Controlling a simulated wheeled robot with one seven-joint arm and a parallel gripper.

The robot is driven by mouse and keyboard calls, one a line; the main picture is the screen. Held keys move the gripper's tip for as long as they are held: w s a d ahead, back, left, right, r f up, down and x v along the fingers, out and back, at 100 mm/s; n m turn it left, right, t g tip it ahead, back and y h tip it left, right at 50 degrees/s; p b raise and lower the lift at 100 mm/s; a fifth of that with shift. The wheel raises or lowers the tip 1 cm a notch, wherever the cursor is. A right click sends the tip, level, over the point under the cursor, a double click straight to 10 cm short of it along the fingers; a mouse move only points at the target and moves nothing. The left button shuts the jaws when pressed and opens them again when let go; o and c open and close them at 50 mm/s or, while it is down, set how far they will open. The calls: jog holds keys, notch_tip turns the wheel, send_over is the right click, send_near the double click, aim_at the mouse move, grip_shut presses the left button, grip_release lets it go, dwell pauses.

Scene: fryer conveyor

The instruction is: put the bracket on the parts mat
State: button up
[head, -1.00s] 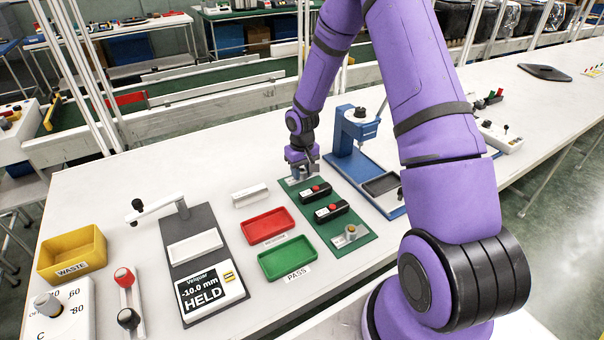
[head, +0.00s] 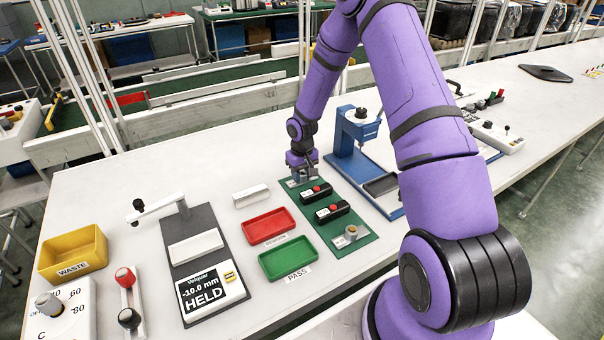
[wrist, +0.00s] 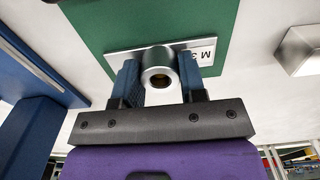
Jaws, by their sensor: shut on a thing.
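My gripper (wrist: 160,82) is shut on a grey metal cylinder (wrist: 157,58) with a dark round bore, seen in the wrist view between the two blue fingers. I cannot tell whether this cylinder is part of a bracket. In the head view my gripper (head: 303,180) is low at the far end of the green mat (head: 338,245). Contact between the cylinder and the mat cannot be made out. A pale metal bar (head: 250,195) lies left of the mat.
Two black boxes with red buttons (head: 316,193) and a round metal piece (head: 351,232) occupy the mat. A blue press stand (head: 345,140) is close on the right. Red (head: 268,226) and green (head: 288,259) trays lie left. A display (head: 203,287) reads HELD, -10.0 mm.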

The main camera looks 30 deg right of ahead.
jog(key=o, duration=1)
notch_tip(320, 180, up, 13)
jog(key=s+a+r+t, duration=0.1)
jog(key=s+a+r, duration=0.1)
jog(key=s+r, duration=0.35)
jog(key=s+a+r+h, duration=0.1)
jog(key=s+r, duration=0.2)
jog(key=r, duration=0.6)
jog(key=s+a+r+t, duration=0.15)
jog(key=s+r, duration=0.25)
jog(key=r, duration=0.4)
jog(key=s+a+r+t, duration=0.1)
jog(key=s+r, duration=0.3)
jog(key=s, duration=0.7)
jog(key=s+a+r+t+y, duration=0.1)
jog(key=s+a+r, duration=0.2)
jog(key=s, duration=0.9)
jog(key=shift+a+r+t, duration=0.25)
jog(key=shift+r+t, duration=0.1)
jog(key=shift+r, duration=0.35)
